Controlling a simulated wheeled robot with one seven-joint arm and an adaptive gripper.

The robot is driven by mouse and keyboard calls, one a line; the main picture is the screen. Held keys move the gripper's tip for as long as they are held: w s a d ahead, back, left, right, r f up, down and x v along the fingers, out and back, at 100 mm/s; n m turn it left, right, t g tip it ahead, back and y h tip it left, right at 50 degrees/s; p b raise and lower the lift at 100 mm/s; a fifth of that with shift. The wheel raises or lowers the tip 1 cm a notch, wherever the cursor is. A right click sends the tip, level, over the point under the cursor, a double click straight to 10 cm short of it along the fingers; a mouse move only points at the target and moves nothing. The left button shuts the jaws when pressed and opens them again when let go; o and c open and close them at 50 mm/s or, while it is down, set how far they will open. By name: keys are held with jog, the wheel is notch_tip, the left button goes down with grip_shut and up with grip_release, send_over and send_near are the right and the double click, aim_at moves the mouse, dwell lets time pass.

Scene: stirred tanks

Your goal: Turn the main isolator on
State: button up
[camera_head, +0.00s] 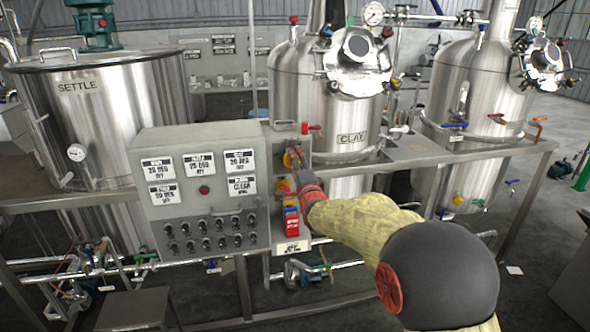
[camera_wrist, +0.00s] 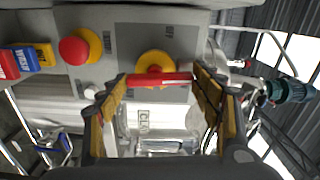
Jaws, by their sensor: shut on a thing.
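The main isolator (camera_wrist: 155,64) is a yellow round disc with a red bar handle on a grey plate. In the wrist view the red handle (camera_wrist: 158,79) lies level across the picture, between my fingertips. My gripper (camera_wrist: 160,82) is shut on the handle, with one finger at each end. In the head view the isolator (camera_head: 293,156) is on the narrow grey panel right of the control box, partly hidden by my gripper (camera_head: 300,172). A dark label with lettering (camera_wrist: 167,33) shows above the disc in the wrist view.
A red mushroom button (camera_wrist: 74,50) on a yellow base sits beside the isolator. Red, blue and yellow tags (camera_head: 292,220) hang below. The control box (camera_head: 205,215) with several switches stands left. Steel tanks, including CLAY (camera_head: 300,110), rise behind; a frame rail (camera_head: 475,157) runs right.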

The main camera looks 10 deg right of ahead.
jog(key=shift+m, duration=0.6)
jog(key=o, duration=1.1)
jog(key=shift+o, duration=0.2)
jog(key=s, duration=1.2)
